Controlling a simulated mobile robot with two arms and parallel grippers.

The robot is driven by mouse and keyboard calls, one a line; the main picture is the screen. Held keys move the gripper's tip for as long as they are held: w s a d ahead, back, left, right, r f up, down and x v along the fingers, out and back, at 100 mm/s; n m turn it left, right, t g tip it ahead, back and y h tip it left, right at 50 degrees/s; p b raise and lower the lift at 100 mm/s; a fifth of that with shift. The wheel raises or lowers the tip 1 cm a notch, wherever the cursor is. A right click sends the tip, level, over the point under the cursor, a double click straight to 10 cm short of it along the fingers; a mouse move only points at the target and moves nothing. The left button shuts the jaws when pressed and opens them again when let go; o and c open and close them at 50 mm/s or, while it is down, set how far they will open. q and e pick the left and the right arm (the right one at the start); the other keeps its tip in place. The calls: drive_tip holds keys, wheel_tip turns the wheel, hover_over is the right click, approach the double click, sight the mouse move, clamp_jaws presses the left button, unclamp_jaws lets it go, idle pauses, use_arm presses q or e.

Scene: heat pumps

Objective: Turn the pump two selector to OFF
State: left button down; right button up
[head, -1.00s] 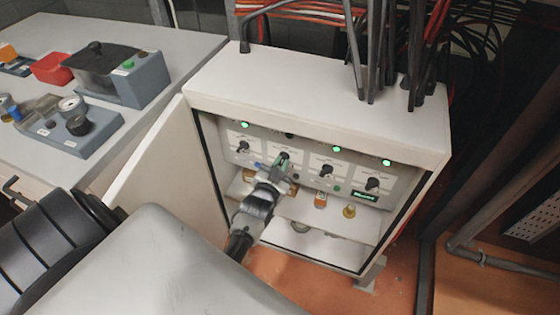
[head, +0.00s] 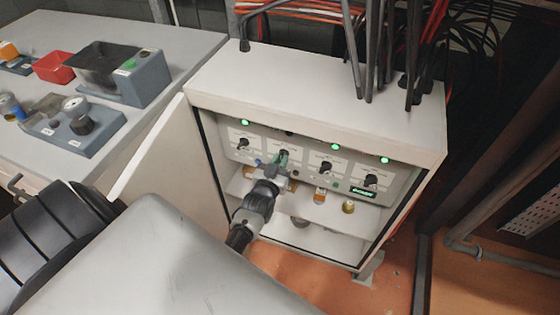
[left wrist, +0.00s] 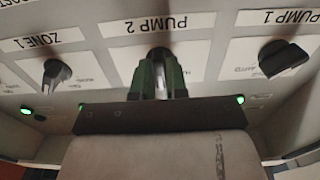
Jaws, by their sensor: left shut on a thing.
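The pump two selector is the second from the left on the grey control panel (head: 305,165) inside the open white cabinet (head: 330,95). My left gripper (head: 281,160) is at it and hides most of it. In the left wrist view, the green fingers of my left gripper (left wrist: 160,78) are shut around the selector under the PUMP 2 label (left wrist: 157,28). The knob is mostly hidden between them, so its exact pointing is hard to read. The lamp above it (head: 289,133) looks dark. My right gripper is not in view.
The pump one selector (left wrist: 283,58) and zone one selector (left wrist: 55,74) flank it closely. Other panel lamps glow green (head: 245,122). The cabinet door (head: 160,155) stands open at the left. A bench with devices and a red tray (head: 54,67) lies beyond it.

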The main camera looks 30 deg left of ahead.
use_arm(q)
drive_tip(key=shift+f, duration=0.1)
drive_tip(key=c, duration=1.1)
unclamp_jaws()
drive_tip(key=shift+c, duration=0.2)
drive_tip(key=shift+s, duration=0.15)
